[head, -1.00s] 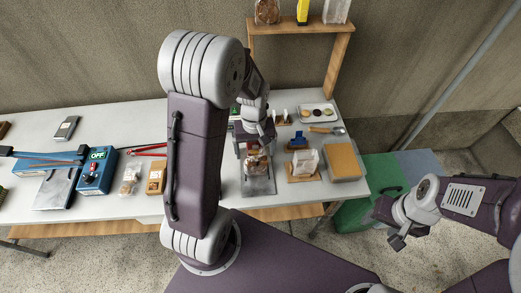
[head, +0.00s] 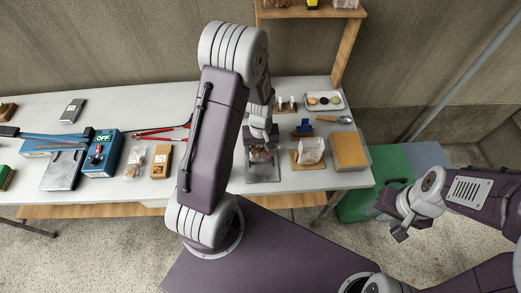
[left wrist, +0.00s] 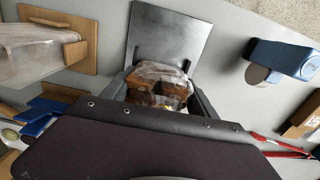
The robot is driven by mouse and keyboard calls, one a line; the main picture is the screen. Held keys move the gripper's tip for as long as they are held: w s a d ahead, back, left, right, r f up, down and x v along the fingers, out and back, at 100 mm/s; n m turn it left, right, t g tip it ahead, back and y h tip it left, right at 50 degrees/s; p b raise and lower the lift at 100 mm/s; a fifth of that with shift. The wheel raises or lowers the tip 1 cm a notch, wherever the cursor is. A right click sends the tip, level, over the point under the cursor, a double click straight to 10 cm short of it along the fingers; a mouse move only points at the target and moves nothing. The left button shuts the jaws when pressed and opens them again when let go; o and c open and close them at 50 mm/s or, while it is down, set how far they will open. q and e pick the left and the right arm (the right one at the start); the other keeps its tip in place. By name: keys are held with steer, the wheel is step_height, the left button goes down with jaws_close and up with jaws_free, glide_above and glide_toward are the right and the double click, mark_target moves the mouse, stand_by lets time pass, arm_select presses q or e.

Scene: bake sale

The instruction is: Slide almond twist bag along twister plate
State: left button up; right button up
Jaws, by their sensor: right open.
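The almond twist bag (left wrist: 160,84), clear with brown pieces inside, lies at the dark grey plate (left wrist: 165,40). In the head view the bag (head: 261,154) shows under my left gripper (head: 261,134), toward the back of the plate (head: 263,174). In the left wrist view the dark jaws of my left gripper (left wrist: 158,95) stand on both sides of the bag and appear closed on it; part of the bag is hidden below the wrist. My right gripper (head: 397,226) is open and empty, off the table's right side.
Right of the plate are a bag in a wooden stand (head: 311,150), a tan block (head: 349,150) and a tray (head: 323,101). A blue object (left wrist: 285,55) lies on the plate's other side. A blue machine reading OFF (head: 101,152) stands left, beside a wooden block (head: 161,161).

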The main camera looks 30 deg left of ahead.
arm_select(q)
steer(key=c, duration=0.3)
steer(key=shift+r, duration=0.1)
stand_by(0.4)
steer(key=shift+w+p, duration=0.3)
steer(key=shift+p, duration=0.1)
stand_by(0.5)
stand_by(0.9)
steer(key=o, duration=1)
